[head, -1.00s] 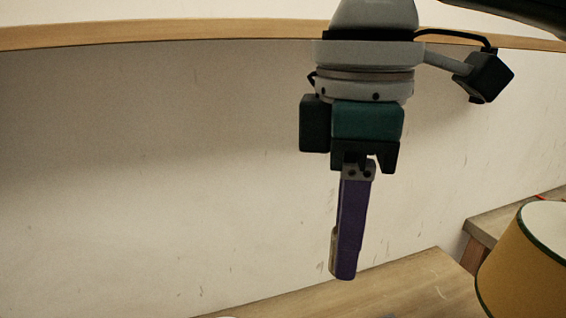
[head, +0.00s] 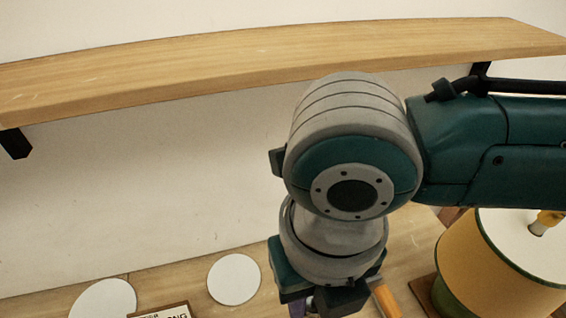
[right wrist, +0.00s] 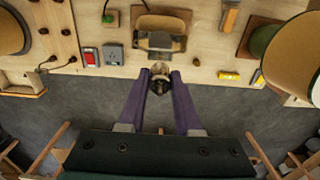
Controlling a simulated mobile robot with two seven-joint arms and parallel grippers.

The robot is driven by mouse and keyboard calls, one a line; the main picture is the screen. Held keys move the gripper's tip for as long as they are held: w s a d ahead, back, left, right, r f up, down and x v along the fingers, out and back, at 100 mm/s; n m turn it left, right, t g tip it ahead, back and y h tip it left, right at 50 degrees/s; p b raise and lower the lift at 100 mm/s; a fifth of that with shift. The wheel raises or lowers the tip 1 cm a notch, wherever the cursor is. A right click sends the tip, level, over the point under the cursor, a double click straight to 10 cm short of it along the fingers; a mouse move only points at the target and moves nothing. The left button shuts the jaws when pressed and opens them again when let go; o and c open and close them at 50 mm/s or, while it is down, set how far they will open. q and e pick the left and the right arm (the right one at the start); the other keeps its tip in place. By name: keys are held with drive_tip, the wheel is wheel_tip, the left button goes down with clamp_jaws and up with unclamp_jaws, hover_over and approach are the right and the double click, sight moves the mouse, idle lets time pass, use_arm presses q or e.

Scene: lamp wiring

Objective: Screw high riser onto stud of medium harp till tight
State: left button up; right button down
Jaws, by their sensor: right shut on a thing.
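My right gripper (right wrist: 161,76) is shut on a small dark and brass-coloured metal piece (right wrist: 160,83), which looks like the high riser; the fingers partly cover it. The purple fingers point at the workbench edge in the right wrist view. In the head view only the upper part of this gripper shows at the bottom, and its fingertips are out of frame. I cannot make out the medium harp or its stud for certain in either view. My left gripper is not in view.
A shelf (head: 250,57) runs along the wall above my arm. A yellow lampshade (head: 485,275) stands at the right. Two white discs (head: 234,279) lie on the bench (head: 160,280). A grey fixture (right wrist: 160,41), red switch (right wrist: 90,57) and yellow pieces (right wrist: 229,75) are near the fingers.

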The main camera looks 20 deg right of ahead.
sight(310, 315)
idle(0.3)
drive_tip(key=shift+f+b, duration=1.5)
drive_tip(key=shift+f, duration=0.65)
drive_tip(key=shift+p, duration=0.35)
drive_tip(key=shift+f+b, duration=0.4)
drive_tip(key=shift+f, duration=0.1)
